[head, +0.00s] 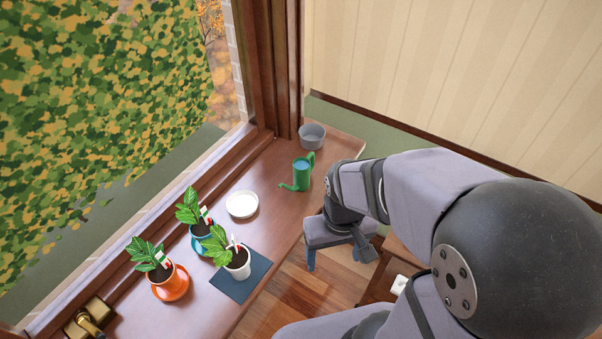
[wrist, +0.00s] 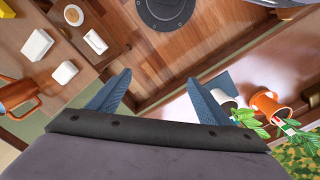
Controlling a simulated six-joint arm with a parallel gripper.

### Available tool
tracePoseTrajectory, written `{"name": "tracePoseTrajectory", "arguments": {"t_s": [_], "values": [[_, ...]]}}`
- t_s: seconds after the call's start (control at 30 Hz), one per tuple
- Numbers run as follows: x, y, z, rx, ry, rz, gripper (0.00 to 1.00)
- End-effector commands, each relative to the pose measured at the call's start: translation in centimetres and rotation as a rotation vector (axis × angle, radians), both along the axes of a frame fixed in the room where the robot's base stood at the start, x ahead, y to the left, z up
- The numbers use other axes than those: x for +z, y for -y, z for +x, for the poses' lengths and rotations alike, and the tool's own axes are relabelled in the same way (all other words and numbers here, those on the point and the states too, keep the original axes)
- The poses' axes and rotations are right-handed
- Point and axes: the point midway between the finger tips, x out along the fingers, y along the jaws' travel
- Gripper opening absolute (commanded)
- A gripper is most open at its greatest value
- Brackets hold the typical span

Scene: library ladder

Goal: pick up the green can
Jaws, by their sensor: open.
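The green can (head: 302,174) is a small watering can with a spout pointing left. It stands upright on the wooden window sill in the head view, near the sill's far end. My gripper (head: 336,258) is open and empty, its blue fingers pointing down. In the head view it appears below and right of the can, past the sill's front edge and apart from the can. In the wrist view my gripper (wrist: 159,92) shows two spread blue fingers with nothing between them. I do not see the green can in the wrist view.
A grey pot (head: 312,136) stands just behind the can, and a white dish (head: 242,204) lies left of it. Potted plants, one in an orange pot (head: 170,284), stand nearer on the sill (head: 270,220). An orange can (wrist: 28,96) is on a wooden table in the wrist view.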

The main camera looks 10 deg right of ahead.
Motion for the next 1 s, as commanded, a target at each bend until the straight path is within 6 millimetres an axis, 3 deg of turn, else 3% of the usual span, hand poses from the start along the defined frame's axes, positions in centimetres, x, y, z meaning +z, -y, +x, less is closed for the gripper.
{"name": "tracePoseTrajectory", "arguments": {"t_s": [0.3, 0.47, 0.67, 1.0], "values": [[-0.1, 0.0, 0.1, 0.0, 0.002, -0.001, 0.68], [-1.3, 0.7, 1.8, 0.003, 0.047, -0.015, 0.68], [-5.0, 3.0, 8.1, 0.028, 0.221, -0.059, 0.68], [-11.6, 6.1, 22.0, 0.148, 0.678, -0.08, 0.68]]}}
